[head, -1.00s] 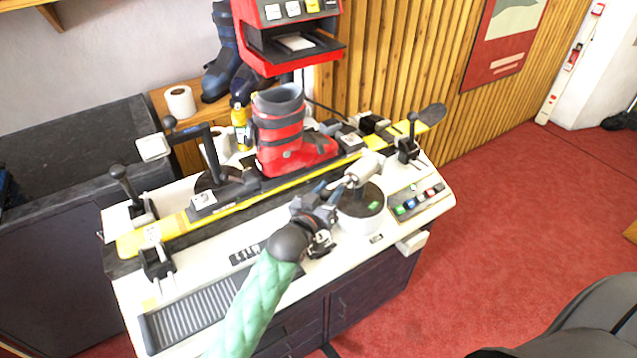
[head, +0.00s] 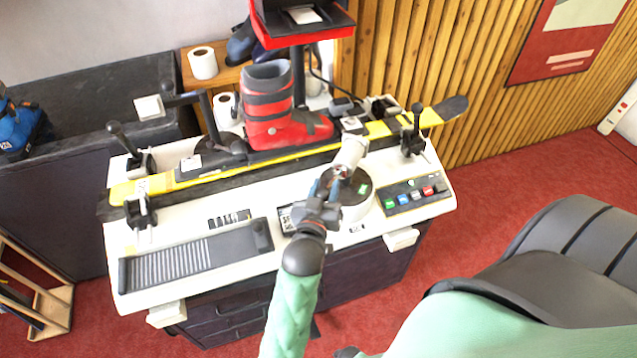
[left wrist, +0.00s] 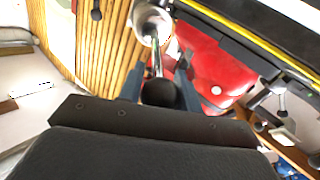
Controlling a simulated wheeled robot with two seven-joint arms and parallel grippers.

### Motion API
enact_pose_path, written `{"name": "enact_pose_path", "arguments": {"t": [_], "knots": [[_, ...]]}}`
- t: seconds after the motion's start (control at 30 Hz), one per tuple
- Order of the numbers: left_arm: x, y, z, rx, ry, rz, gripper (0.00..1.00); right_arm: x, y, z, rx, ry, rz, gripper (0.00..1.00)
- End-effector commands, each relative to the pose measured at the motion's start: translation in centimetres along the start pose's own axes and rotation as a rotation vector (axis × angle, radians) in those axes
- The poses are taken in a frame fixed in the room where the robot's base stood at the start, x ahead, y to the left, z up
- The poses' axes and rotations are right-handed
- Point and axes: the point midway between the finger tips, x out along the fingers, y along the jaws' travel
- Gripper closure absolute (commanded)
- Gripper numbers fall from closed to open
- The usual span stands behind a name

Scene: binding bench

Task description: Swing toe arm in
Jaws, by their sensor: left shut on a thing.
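The toe arm (head: 350,155) is a pale cylinder with a metal rod, on a round dark-topped turret (head: 358,204) at the bench's front right. My left gripper (head: 325,187) is at its rod end. In the left wrist view, the gripper (left wrist: 160,88) has its blue fingers on both sides of the rod's black knob (left wrist: 160,94), shut on it. The pale cylinder (left wrist: 150,20) lies just beyond. The red ski boot (head: 275,125) stands on the yellow ski (head: 150,187), toe to the right, just behind the toe arm. My right gripper is not in view.
Black clamp levers (head: 412,135) stand at the ski's ends. A button panel (head: 415,193) lies right of the turret, a ribbed tray (head: 180,262) at front left. A red-and-black machine head (head: 300,27) overhangs the back.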

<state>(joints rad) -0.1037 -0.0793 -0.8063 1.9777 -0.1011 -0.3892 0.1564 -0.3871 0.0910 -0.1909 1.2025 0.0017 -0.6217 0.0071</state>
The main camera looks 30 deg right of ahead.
Motion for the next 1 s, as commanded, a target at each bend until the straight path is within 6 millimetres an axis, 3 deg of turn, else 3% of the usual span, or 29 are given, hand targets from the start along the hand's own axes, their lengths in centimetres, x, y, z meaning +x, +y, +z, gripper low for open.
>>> {"name": "enact_pose_path", "arguments": {"t": [0.47, 0.5, 0.6, 1.0], "knots": [[-0.07, 0.39, 0.0, -0.002, 0.001, 0.001, 1.0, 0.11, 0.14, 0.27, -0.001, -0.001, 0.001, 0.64], [-0.07, 0.39, 0.0, -0.002, 0.001, 0.001, 0.64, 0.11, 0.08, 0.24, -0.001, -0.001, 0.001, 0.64], [-0.07, 0.37, 0.01, -0.002, 0.001, 0.0, 0.45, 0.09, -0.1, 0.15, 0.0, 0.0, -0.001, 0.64], [-0.7, 0.28, 0.21, -0.001, 0.001, 0.0, 0.45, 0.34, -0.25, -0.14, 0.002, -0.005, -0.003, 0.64]]}}
